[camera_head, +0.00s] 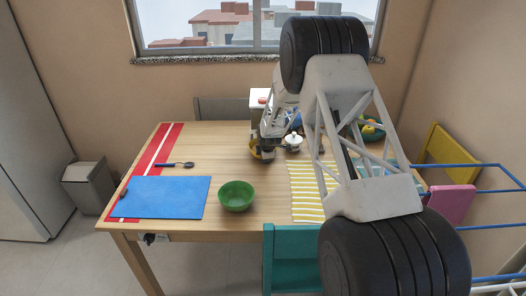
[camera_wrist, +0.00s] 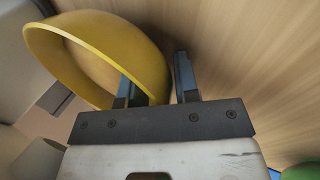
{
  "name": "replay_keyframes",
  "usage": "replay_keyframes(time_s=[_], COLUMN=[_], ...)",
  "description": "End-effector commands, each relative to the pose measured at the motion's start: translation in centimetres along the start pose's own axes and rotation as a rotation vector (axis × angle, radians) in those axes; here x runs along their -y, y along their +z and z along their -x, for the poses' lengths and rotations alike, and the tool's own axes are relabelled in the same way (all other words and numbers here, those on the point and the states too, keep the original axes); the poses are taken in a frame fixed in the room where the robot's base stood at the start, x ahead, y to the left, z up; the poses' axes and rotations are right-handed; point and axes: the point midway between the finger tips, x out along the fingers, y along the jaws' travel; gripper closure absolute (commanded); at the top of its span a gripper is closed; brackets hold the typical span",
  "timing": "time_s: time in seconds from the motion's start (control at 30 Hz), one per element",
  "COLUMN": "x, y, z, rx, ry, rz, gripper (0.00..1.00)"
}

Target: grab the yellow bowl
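The yellow bowl (camera_wrist: 95,42) fills the upper left of the wrist view, its opening turned to the left of that picture. In the head view the yellow bowl (camera_head: 256,154) is a small patch near the table's back, mostly hidden by my arm. My gripper (camera_wrist: 158,80) is at the bowl, with its fingers apart. The left finger overlaps the bowl's rim and the right finger is just outside the wall, so part of the wall lies between them. I cannot tell whether either finger touches it.
A green bowl (camera_head: 236,196), a blue mat (camera_head: 165,197) and a dark utensil (camera_head: 176,164) lie to the left on the wooden table (camera_head: 215,150). A white lidded pot (camera_head: 293,142) stands right of the yellow bowl. A striped yellow cloth (camera_head: 306,190) lies farther right. Chairs surround the table.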

Motion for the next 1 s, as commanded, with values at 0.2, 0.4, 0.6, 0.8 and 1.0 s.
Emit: replay_keyframes(time_s=[0.2, 0.4, 0.6, 0.8, 1.0], x=[0.01, 0.01, -0.01, -0.02, -0.33], y=[0.00, 0.00, 0.00, -0.01, 0.00], z=[0.00, 0.00, 0.02, 0.07, 0.67], rx=[0.000, 0.000, 0.000, 0.000, 0.000], ry=[0.000, 0.000, 0.000, 0.000, 0.001], rz=[0.000, 0.000, 0.000, 0.000, 0.000], gripper=[0.72, 1.00, 1.00, 1.00, 1.00])
